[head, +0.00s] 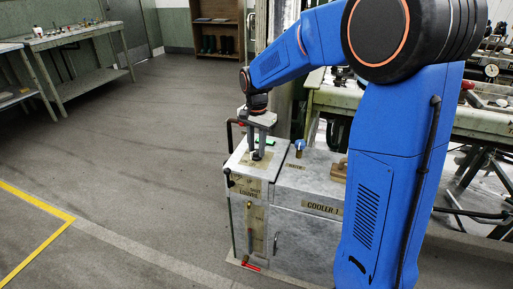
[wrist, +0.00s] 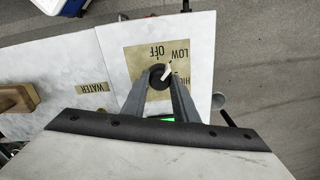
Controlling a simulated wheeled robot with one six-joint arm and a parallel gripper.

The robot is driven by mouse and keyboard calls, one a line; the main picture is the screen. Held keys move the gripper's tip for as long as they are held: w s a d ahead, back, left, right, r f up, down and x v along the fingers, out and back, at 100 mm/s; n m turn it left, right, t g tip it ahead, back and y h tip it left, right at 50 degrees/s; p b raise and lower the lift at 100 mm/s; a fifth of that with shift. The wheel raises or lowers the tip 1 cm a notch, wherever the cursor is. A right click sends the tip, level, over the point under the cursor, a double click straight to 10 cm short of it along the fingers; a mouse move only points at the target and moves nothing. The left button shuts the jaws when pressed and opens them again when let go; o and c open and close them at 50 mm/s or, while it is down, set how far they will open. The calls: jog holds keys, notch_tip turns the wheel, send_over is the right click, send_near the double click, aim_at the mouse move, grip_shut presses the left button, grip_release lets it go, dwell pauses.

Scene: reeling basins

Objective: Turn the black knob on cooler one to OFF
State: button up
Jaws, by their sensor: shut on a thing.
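Cooler one (head: 310,230) is a grey-white cabinet with a "COOLER 1" label, in front of my arm in the head view. The black knob (wrist: 158,76) sits on a tan dial plate (wrist: 136,60) marked OFF, LOW and a partly hidden HIGH. Its white pointer (wrist: 168,70) slants up and right in the wrist view, toward LOW and away from OFF. My gripper (head: 257,154) points down over the cooler's left top section. In the wrist view my gripper (wrist: 159,82) is shut on the knob, one finger on each side.
A blue-topped tap (head: 299,146) and a wooden handle (head: 339,170) stand on the cooler top, right of my gripper. A red-handled valve (head: 250,266) is low on the front. A workbench (head: 80,40) stands far left. The floor to the left is clear.

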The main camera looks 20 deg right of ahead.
aim_at(257, 151)
jog(key=n, duration=0.4)
jog(key=shift+n, duration=2.2)
jog(key=o, duration=1.1)
jog(key=shift+c, duration=0.2)
jog(key=shift+r, duration=0.1)
notch_tip(257, 151, up, 17)
jog(key=shift+r, duration=0.15)
